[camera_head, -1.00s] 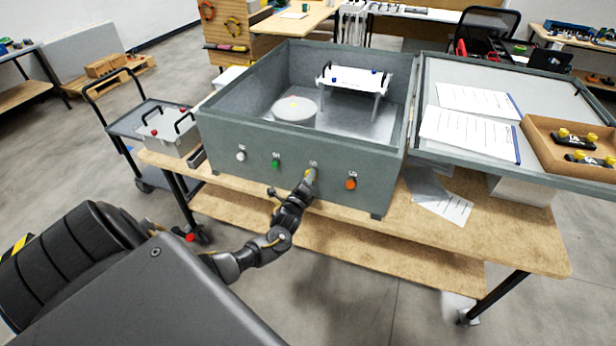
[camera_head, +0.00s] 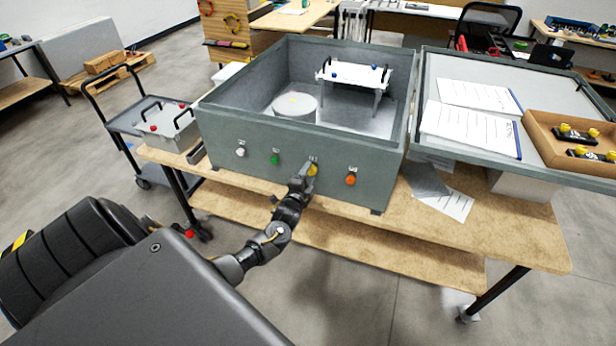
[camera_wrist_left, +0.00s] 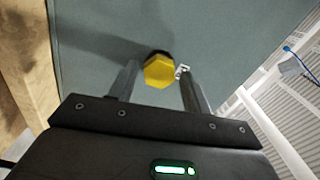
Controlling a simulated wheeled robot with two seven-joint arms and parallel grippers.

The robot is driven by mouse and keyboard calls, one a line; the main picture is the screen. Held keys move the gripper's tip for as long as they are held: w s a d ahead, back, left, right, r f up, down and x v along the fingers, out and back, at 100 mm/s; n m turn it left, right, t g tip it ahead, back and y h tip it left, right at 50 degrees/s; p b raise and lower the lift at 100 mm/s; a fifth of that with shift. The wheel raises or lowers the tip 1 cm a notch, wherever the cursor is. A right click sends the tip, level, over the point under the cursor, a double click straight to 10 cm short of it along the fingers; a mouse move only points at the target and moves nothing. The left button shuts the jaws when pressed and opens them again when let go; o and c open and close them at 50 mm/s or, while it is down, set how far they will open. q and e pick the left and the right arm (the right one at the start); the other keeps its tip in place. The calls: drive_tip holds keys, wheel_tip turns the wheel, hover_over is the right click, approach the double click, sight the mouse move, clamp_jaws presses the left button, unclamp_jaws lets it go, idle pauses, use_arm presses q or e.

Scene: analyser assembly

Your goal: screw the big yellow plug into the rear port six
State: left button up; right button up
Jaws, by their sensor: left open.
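The big yellow plug (camera_head: 313,170) sits at a port in the facing wall of the grey-green analyser box (camera_head: 250,145), in line with white, green and orange plugs. In the left wrist view the yellow plug (camera_wrist_left: 159,71) shows its hexagonal head, between and beyond the fingers. How deep it sits in the port is hidden. My left gripper (camera_head: 304,174) is at the plug, and in the wrist view its two fingers (camera_wrist_left: 158,84) stand apart, one on each side, with gaps to the head. My right gripper is not in view.
The white plug (camera_head: 240,152), green plug (camera_head: 275,160) and orange plug (camera_head: 350,179) stick out of the same wall. The open lid (camera_head: 470,75) with papers and a brown tray (camera_head: 545,140) lies to the right. A trolley (camera_head: 125,120) stands at the left.

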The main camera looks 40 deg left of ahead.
use_arm(q)
drive_tip(key=n, duration=0.4)
drive_tip(key=shift+n, duration=0.3)
drive_tip(key=n, duration=0.8)
drive_tip(key=shift+n, duration=0.3)
drive_tip(key=n, duration=0.3)
drive_tip(key=shift+c, duration=0.4)
